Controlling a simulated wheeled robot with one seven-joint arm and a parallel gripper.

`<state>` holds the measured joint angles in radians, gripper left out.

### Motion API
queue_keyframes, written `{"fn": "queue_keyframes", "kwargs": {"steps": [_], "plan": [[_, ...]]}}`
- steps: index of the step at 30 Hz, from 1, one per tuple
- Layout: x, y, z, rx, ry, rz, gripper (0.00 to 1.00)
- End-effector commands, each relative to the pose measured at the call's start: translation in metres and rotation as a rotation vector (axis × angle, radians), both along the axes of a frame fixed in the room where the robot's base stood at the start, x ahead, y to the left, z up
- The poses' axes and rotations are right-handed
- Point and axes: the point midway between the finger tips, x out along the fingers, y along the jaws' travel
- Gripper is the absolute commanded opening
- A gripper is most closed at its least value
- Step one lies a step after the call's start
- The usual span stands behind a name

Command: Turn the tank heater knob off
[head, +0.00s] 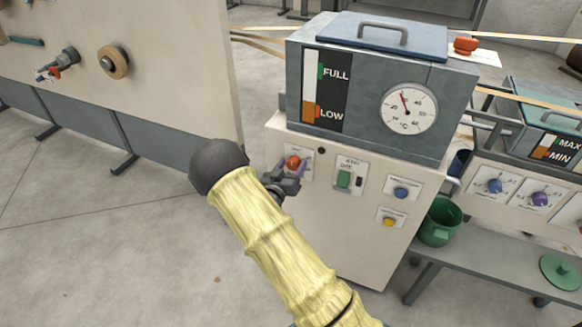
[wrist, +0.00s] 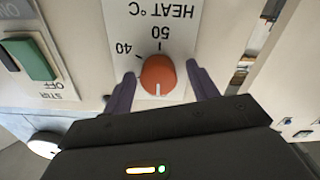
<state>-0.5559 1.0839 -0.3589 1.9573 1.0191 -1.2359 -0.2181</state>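The heater knob (wrist: 158,72) is round and orange-red, on a white plate marked HEAT °C with 40 and 50. The plate appears upside down in the wrist view. A pale line on the knob points toward the bottom of that picture. In the head view the knob (head: 292,161) sits on the front of the pale cabinet, partly hidden by my gripper. My gripper (wrist: 162,84) is open, its purple fingers on either side of the knob. A gap shows between each finger and the knob. In the head view my gripper (head: 293,168) is close to the plate.
A green switch (head: 344,179), a blue button (head: 401,193) and a yellow button (head: 389,222) share the cabinet front (head: 350,240). A grey tank (head: 350,140) with a dial gauge (head: 409,107) stands above. A pegboard panel (head: 160,60) is at left. Open floor lies front left.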

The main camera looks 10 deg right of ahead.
Motion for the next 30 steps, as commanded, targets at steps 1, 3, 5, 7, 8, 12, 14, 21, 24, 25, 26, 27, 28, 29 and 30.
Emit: {"fn": "queue_keyframes", "kwargs": {"steps": [1, 3, 5, 7, 8, 12, 14, 21, 24, 25, 26, 27, 28, 29, 30], "plan": [[0.000, 0.000, 0.000, 0.000, 0.000, -0.001, 0.59], [0.000, 0.000, 0.000, 0.000, 0.000, -0.001, 0.59], [-0.001, 0.000, 0.000, 0.000, 0.000, -0.001, 0.59], [-0.003, 0.002, 0.000, 0.001, 0.001, 0.000, 0.59], [-0.005, 0.003, 0.000, 0.001, 0.002, -0.001, 0.59], [-0.018, 0.014, 0.000, 0.000, 0.002, 0.002, 0.59], [-0.027, 0.020, 0.001, -0.001, 0.002, 0.002, 0.59], [-0.065, 0.048, 0.000, 0.000, 0.003, 0.002, 0.59], [-0.081, 0.060, 0.000, 0.000, 0.002, 0.003, 0.59], [-0.086, 0.064, 0.000, 0.000, 0.002, 0.004, 0.59], [-0.091, 0.067, 0.000, 0.001, 0.001, 0.003, 0.59], [-0.098, 0.072, 0.001, -0.001, 0.002, 0.004, 0.59], [-0.102, 0.075, 0.001, 0.000, 0.001, 0.003, 0.59], [-0.107, 0.079, 0.000, 0.000, 0.002, 0.003, 0.59], [-0.114, 0.084, 0.000, 0.000, 0.002, 0.004, 0.59]]}}
